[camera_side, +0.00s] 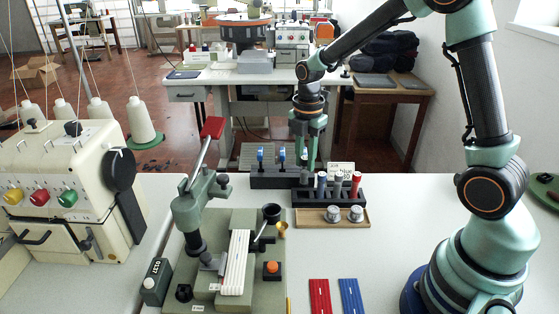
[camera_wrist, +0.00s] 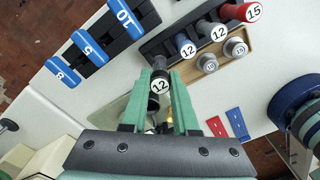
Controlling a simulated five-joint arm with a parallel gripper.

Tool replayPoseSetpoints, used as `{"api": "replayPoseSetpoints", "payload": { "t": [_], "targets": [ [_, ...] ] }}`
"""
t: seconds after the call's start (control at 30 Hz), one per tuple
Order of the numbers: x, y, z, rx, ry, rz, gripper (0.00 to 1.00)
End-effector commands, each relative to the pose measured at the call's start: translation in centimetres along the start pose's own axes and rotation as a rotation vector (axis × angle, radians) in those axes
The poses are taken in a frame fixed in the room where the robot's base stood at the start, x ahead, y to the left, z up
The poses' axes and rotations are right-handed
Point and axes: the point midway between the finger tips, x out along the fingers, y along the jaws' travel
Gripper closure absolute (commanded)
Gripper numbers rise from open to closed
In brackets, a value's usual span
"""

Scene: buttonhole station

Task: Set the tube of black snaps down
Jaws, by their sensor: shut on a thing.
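My gripper (camera_side: 306,160) points down at the left end of the black tube rack (camera_side: 330,195). It is shut on a black tube marked 12, whose top shows between the green fingers in the wrist view (camera_wrist: 160,86). The tube's other end is beside or over the rack's left end (camera_wrist: 152,48). I cannot tell if it sits in a slot. A blue-topped tube (camera_wrist: 187,48), a grey-topped tube (camera_wrist: 217,32) and a red tube (camera_wrist: 243,12) stand in the rack to the right.
Two silver pots (camera_side: 344,214) sit on a wooden tray in front of the rack. A dark holder with blue numbered pieces (camera_wrist: 88,48) lies left of it. The green press (camera_side: 230,260) stands front left. Red (camera_side: 319,296) and blue (camera_side: 351,295) strips lie in front.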

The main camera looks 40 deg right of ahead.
Motion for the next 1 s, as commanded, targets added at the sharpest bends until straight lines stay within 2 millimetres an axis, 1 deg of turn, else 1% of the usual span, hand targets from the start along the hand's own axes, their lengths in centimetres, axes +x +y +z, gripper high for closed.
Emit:
{"api": "replayPoseSetpoints", "payload": {
  "t": [0.13, 0.3, 0.4, 0.8, 0.83, 0.87, 0.9, 1.0],
  "targets": [
    [1.2, 0.0, 0.0, 0.000, 0.000, -0.002, 1.00],
    [3.7, -0.1, 0.0, 0.000, 0.001, -0.004, 1.00],
    [4.5, -0.1, 0.0, 0.000, 0.000, -0.002, 1.00],
    [4.9, 0.0, 0.0, 0.000, 0.000, 0.000, 1.00],
    [4.9, 0.0, 0.0, 0.000, 0.000, 0.000, 0.68],
    [4.9, 0.0, 0.0, 0.000, 0.000, 0.001, 0.57],
    [4.9, 0.0, 0.0, 0.000, 0.000, 0.001, 0.42],
    [4.9, 0.0, 0.0, 0.000, 0.000, 0.001, 0.42]
  ]
}}
